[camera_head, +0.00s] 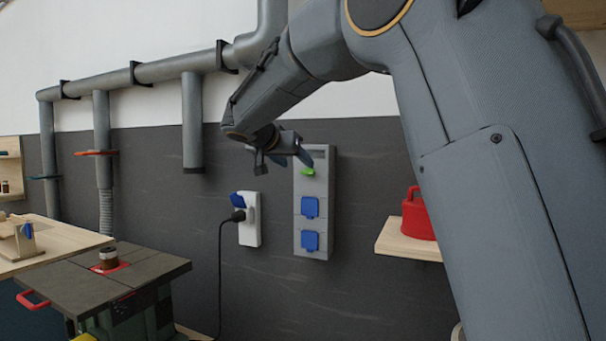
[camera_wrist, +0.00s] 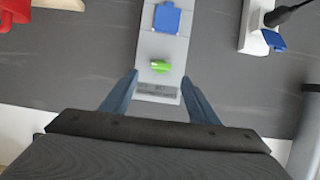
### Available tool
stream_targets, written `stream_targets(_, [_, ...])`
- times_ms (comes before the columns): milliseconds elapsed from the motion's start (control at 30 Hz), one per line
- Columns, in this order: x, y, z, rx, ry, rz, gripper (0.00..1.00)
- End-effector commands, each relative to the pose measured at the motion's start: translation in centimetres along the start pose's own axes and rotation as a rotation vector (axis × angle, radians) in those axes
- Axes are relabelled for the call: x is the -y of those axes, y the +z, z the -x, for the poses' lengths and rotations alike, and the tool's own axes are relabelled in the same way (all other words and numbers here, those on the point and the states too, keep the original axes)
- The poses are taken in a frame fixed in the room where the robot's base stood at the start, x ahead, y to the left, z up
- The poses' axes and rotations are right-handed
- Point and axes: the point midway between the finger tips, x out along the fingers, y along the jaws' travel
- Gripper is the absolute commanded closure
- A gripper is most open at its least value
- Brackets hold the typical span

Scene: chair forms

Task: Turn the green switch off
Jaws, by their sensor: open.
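The green switch (camera_head: 307,171) sits near the top of a grey wall panel (camera_head: 314,222), above two blue socket covers. It also shows in the wrist view (camera_wrist: 160,66), where the picture is upside down relative to the head view. My gripper (camera_head: 282,159) is at the panel's upper left in the head view. In the wrist view its two blue-grey fingers (camera_wrist: 160,85) are spread apart, one on each side of the panel's top end, with nothing between them but the panel behind. The green switch appears just beyond the fingertips. I cannot tell whether the fingers touch the panel.
A white socket box (camera_head: 249,220) with a black plug and cable is left of the panel. A red container (camera_head: 418,215) stands on a wooden shelf (camera_head: 405,243) to the right. A machine table (camera_head: 105,275) stands at lower left. Grey pipes run along the wall.

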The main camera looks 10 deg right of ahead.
Motion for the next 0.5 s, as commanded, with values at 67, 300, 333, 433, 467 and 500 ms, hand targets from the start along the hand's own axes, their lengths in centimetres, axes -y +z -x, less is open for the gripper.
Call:
stream_targets(67, [0.2, -0.5, -0.3, -0.013, 0.001, -0.012, 0.45])
stream_targets(300, [0.2, -0.6, -3.7, -0.012, 0.001, -0.010, 0.45])
stream_targets(333, [0.2, -0.6, -4.1, -0.012, 0.001, -0.010, 0.45])
stream_targets(433, [0.2, -0.6, -5.5, -0.011, 0.000, -0.012, 0.45])
stream_targets(467, [0.2, -0.7, -5.9, -0.012, 0.000, -0.012, 0.45])
stream_targets(500, [0.2, -0.7, -6.3, -0.012, 0.000, -0.012, 0.45])
